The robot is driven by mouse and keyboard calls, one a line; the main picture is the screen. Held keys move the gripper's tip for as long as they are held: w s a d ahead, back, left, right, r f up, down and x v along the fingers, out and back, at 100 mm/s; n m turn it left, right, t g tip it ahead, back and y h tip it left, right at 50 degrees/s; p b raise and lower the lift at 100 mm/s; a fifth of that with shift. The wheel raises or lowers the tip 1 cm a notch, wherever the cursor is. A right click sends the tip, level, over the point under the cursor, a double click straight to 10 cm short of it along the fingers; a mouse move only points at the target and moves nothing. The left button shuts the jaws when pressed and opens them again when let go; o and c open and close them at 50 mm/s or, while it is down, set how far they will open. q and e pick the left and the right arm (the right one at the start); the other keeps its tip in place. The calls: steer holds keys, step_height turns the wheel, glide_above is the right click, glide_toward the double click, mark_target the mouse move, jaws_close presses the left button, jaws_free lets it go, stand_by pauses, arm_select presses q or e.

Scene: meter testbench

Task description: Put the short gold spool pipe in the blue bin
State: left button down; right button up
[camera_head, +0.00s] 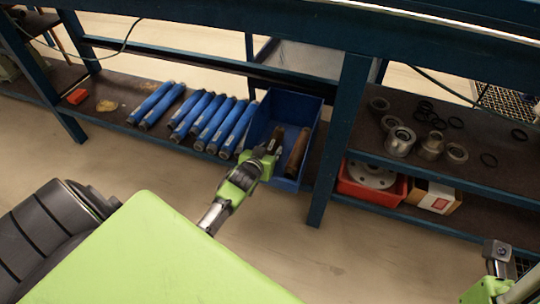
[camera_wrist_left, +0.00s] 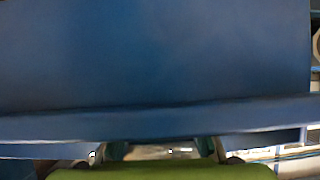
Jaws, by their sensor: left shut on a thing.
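The blue bin (camera_head: 311,112) stands on the low shelf beside a table leg. My left gripper (camera_head: 271,150) is at the bin's front left, over its near edge. It is shut on a short brownish-gold spool pipe (camera_head: 278,134), which shows just beyond the fingers, within the bin's outline. I cannot tell whether this pipe touches the bin floor. A second brown pipe (camera_head: 297,151) leans inside the bin, on the right. In the left wrist view a blue surface (camera_wrist_left: 160,55), apparently the bin wall, fills most of the picture, and the held pipe cannot be made out.
Several blue cylinders (camera_head: 208,121) lie left of the bin. A blue table leg (camera_head: 340,135) stands close on its right. The right shelf holds metal fittings (camera_head: 400,142), black rings, a red tray (camera_head: 370,187) and a box (camera_head: 434,197). The floor in front is clear.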

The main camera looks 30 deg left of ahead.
arm_select(q)
steer(key=shift+w+f, duration=0.1)
steer(key=shift+f, duration=0.4)
steer(key=shift+r, duration=0.15)
steer(key=shift+f, duration=0.35)
